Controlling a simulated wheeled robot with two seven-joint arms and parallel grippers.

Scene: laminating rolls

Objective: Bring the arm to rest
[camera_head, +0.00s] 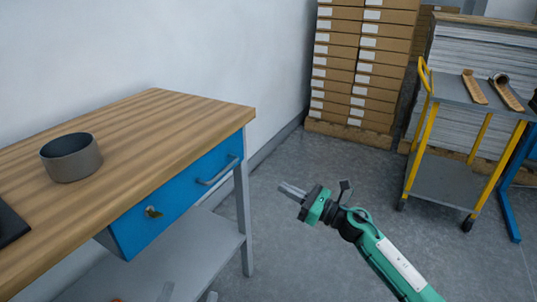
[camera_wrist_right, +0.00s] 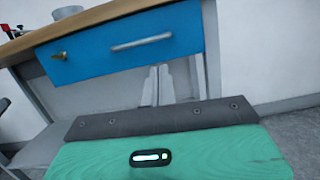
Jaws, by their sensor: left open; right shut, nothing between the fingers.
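My right arm (camera_head: 385,258), green and black, reaches in from the bottom right over the grey floor. Its gripper (camera_head: 290,190) points left toward the workbench, shut and empty, clear of the bench's right leg. In the right wrist view the closed fingers (camera_wrist_right: 159,83) show below the blue drawer. Of my left gripper (camera_head: 188,296) only the fingertips show, at the bottom edge in front of the bench's lower shelf. They are apart with nothing seen between them; the rest of that arm is out of frame.
The wooden-topped workbench (camera_head: 165,112) has a blue drawer (camera_head: 182,205) with a handle and a key. A grey round bowl (camera_head: 71,158) stands on top. Stacked boxes (camera_head: 360,65) stand behind. The middle floor is clear.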

